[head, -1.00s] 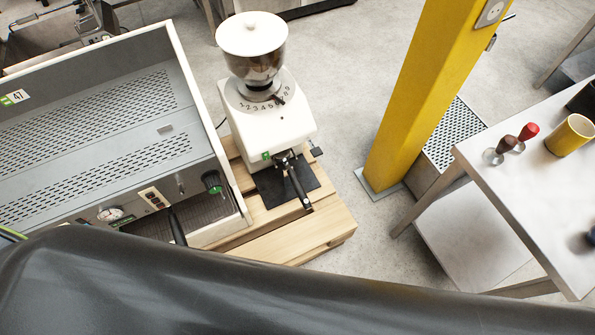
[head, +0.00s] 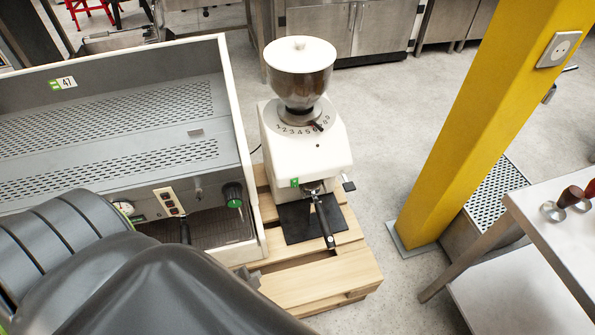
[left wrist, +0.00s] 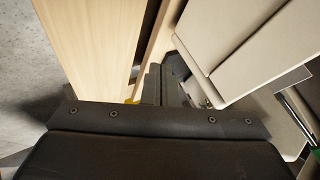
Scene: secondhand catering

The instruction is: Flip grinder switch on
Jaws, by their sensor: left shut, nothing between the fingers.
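The white grinder (head: 285,135) stands upright on a wooden pallet in the head view, with a clear hopper and white lid on top. A numbered dial ring circles its neck. A small green tag (head: 295,182) is on its lower front, and a small dark tab (head: 348,185) sticks out at its right side. I cannot tell which part is the switch. A black-handled portafilter (head: 323,222) sits under its spout. My left gripper (head: 251,278) is shut and empty at the pallet's front left edge, low and apart from the grinder. Its fingers also show in the left wrist view (left wrist: 170,84). My right gripper is out of view.
A grey espresso machine (head: 100,140) stands left of the grinder. The wooden pallet (head: 335,275) has bare slats in front. A yellow post (head: 480,110) and a steel table (head: 550,220) stand to the right. Open floor lies between.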

